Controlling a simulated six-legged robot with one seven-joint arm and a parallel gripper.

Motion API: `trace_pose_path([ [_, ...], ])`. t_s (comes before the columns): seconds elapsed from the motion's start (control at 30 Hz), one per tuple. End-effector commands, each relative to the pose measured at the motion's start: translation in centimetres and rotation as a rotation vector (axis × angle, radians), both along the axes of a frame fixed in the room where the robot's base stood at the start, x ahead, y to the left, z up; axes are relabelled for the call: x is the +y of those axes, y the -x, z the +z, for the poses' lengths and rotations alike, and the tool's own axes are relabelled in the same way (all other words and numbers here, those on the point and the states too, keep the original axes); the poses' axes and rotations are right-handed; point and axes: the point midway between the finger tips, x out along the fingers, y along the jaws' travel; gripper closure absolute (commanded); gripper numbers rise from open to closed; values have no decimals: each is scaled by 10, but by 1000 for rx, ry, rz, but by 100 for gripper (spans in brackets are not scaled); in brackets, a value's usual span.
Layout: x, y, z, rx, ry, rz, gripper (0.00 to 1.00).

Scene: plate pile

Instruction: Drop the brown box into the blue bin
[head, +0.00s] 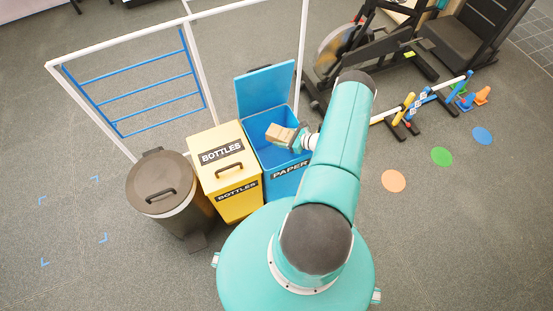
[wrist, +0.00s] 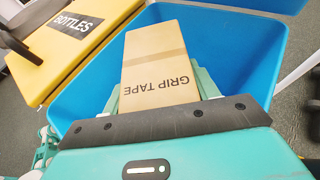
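The brown box (head: 279,134) is a small cardboard carton over the mouth of the blue bin. It also shows in the wrist view (wrist: 155,60), with "GRIP TAPE" printed on its near face. My gripper (head: 296,141) is shut on the box, with a teal finger on each side of it (wrist: 160,88). The blue bin (head: 286,182) carries a "PAPER" label, and its lid (head: 265,88) stands open at the back. In the wrist view the bin's blue inner walls (wrist: 235,45) surround the box. The box hides part of the bin's inside, and its exact height against the rim is unclear.
A yellow "BOTTLES" bin (head: 236,202) with a closed lid stands directly left of the blue bin. A brown-grey lidded bin (head: 160,190) is further left. A white frame with blue bars (head: 140,85) stands behind. Exercise equipment (head: 365,55) is at the back right.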

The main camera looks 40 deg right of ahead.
Motion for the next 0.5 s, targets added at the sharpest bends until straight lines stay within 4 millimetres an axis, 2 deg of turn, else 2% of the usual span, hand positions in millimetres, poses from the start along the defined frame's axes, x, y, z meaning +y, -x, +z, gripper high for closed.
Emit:
trace_pose_path([
  [0.03, 0, 0, 0, 0, 0, 0, 32],
  [0.1, 0, 0, 0, 0, 0, 0, 18],
  [0.13, 0, 0, 0, 0, 0, 0, 16],
  [0.5, -3, 5, 3, 1, 1, -1, 16],
])
